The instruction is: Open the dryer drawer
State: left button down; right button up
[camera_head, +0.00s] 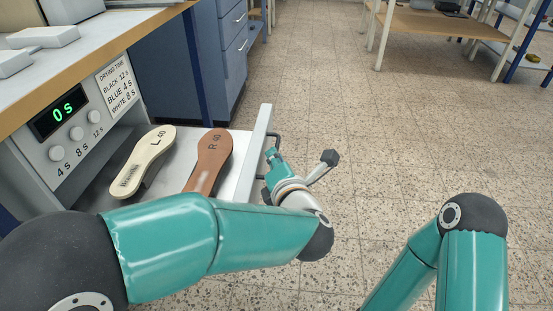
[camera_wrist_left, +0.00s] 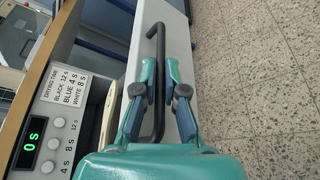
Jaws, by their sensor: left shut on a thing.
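The dryer drawer (camera_head: 262,128) stands pulled out from the dryer (camera_head: 62,128), its inside in view. A cream insole marked L 40 (camera_head: 147,158) and a brown insole marked R 40 (camera_head: 212,155) lie in it. My left gripper (camera_head: 272,163) is at the drawer's front, shut on the dark bar handle (camera_wrist_left: 159,117). In the left wrist view its fingers (camera_wrist_left: 161,78) sit on either side of the bar. My left forearm hides the near part of the drawer. My right arm shows at the lower right, but its gripper is out of view.
The dryer's display reads 0 S, above several knobs, beside a drying time card (camera_head: 117,82). A blue drawer cabinet (camera_head: 233,55) stands behind the drawer. The floor (camera_head: 380,150) right of the drawer is clear. A wooden table (camera_head: 430,25) stands far off.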

pick_arm(q)
jog(key=c, duration=1.5)
grip_release()
jog(key=shift+a+f, duration=0.1)
jog(key=shift+f, duration=0.1)
jog(key=shift+r, duration=0.1)
jog(key=shift+r, duration=0.5)
notch_tip(320, 180, up, 9)
jog(key=shift+f, duration=0.1)
